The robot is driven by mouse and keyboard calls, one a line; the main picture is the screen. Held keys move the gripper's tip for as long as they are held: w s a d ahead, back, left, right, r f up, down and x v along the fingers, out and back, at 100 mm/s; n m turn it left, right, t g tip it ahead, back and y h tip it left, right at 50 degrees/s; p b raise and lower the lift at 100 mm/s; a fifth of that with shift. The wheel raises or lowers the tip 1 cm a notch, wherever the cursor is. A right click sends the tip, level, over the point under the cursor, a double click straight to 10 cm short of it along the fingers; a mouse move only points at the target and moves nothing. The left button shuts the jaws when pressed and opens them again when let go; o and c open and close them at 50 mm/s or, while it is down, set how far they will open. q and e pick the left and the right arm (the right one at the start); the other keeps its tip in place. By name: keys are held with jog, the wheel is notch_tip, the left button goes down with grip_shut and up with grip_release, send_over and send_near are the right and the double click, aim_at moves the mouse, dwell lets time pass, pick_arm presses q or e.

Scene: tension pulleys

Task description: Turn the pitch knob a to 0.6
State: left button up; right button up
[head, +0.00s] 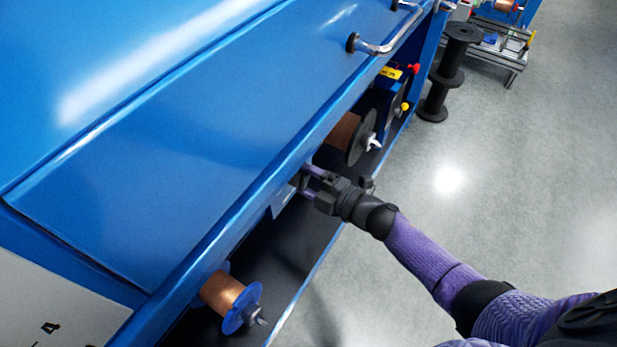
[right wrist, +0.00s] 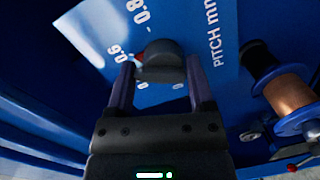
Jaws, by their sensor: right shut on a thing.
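The pitch knob (right wrist: 160,58) is a dark grey round knob on a blue panel, in the middle of the right wrist view. My right gripper (head: 309,182) reaches under the blue hood in the head view. Its two purple fingers stand on either side of the knob, shut on it. The dial plate (right wrist: 216,20) reads "PITCH mm", with 0.8 and 0.6 to the upper left of the knob. A bit of red shows at the knob's left edge, close to the 0.6 mark. Other numbers below the knob are partly hidden by the gripper. My left gripper is not in view.
A copper spool with blue flanges (head: 222,291) sits at the lower left, and a copper spool with a dark flange (head: 345,137) is beyond my gripper. The blue hood (head: 200,130) overhangs the knob. A black reel stand (head: 447,75) stands on the open grey floor.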

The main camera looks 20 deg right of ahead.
jog(key=shift+s+a+f, duration=0.1)
jog(key=shift+s+f, duration=0.15)
jog(key=shift+f, duration=0.2)
jog(key=o, duration=1)
jog(key=shift+o, duration=0.5)
jog(key=shift+w+r, duration=0.1)
jog(key=shift+r, duration=0.05)
jog(key=shift+r, duration=0.1)
jog(key=p+v, duration=0.3)
jog(key=v, duration=0.7)
